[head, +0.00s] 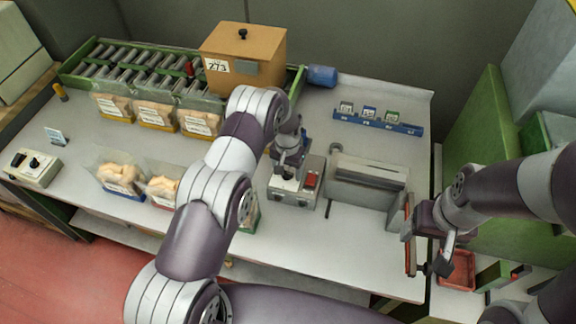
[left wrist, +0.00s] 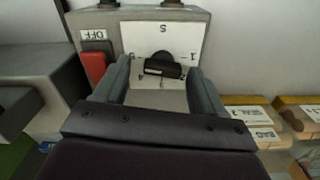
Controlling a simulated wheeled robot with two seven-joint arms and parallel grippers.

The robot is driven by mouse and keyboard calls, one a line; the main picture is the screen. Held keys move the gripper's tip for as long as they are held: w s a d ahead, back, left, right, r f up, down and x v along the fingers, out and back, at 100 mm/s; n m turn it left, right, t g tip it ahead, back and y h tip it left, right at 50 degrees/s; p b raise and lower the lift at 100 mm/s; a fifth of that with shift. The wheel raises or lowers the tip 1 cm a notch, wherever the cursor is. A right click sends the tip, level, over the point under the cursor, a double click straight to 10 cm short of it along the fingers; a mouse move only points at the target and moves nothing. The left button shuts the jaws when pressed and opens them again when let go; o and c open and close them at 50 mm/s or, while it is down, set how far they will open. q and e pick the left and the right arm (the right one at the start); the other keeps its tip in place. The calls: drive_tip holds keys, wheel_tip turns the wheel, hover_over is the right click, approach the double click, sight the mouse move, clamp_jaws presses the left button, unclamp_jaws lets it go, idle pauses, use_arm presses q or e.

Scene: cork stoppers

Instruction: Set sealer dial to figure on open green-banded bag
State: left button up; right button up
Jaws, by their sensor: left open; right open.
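The sealer's grey control box (head: 292,190) stands on the bench, with a red switch (head: 311,180). In the left wrist view its white dial plate (left wrist: 185,38) carries a black dial knob (left wrist: 163,66) and small figures around it. The knob's exact setting is hard to read. My left gripper (head: 287,172) is over the box; in the wrist view its open fingers (left wrist: 162,88) lie either side of the knob, without clear contact. A green-banded bag (head: 251,216) is mostly hidden behind my left arm; its figure is unreadable. My right gripper (head: 427,255) is open and empty at the right.
The sealer body (head: 368,184) stands right of the control box. Open bags (head: 120,180) stand front left; filled bags (head: 155,115) line the roller conveyor (head: 140,65). A blue card rack (head: 375,121), a cardboard box (head: 243,52) and a red tray (head: 458,270) are around.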

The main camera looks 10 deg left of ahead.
use_arm(q)
drive_tip(key=shift+s+a, duration=0.25)
drive_tip(key=shift+s, duration=0.05)
drive_tip(key=shift+w+d, duration=0.1)
drive_tip(key=shift+c, duration=1)
drive_tip(key=shift+w+f, duration=0.1)
drive_tip(key=c, duration=0.9)
drive_tip(key=shift+o, duration=0.2)
use_arm(e)
drive_tip(key=shift+s+a+r, duration=0.1)
drive_tip(key=shift+s+a, duration=0.1)
